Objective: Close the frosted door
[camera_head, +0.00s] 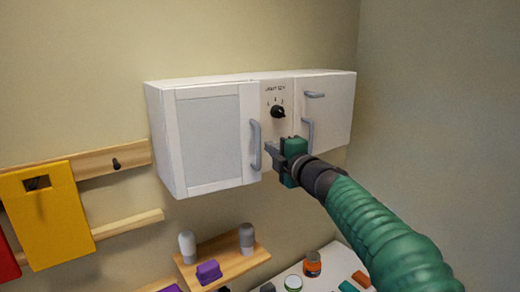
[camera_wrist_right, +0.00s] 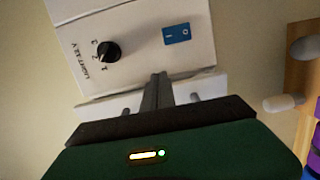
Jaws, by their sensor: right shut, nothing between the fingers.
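The frosted door (camera_head: 210,140) is the left door of the white wall cabinet, a pale grey panel in a white frame. It looks flush or nearly flush with the cabinet front; I cannot tell if a small gap is left. Its grey vertical handle (camera_head: 255,145) is at its right edge. My right gripper (camera_head: 272,154) is shut and empty, just right of the handle's lower part, in front of the control panel; contact cannot be told. In the wrist view the shut fingers (camera_wrist_right: 158,92) point at the panel's lower end. My left gripper is not in view.
The control panel has a black knob (camera_head: 278,112) and a blue switch (camera_wrist_right: 177,35). A plain white door (camera_head: 335,115) is to its right. Below are a wooden shelf (camera_head: 225,262) with bottles and a purple block, and a cluttered white surface (camera_head: 325,262). A yellow board (camera_head: 48,215) hangs left.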

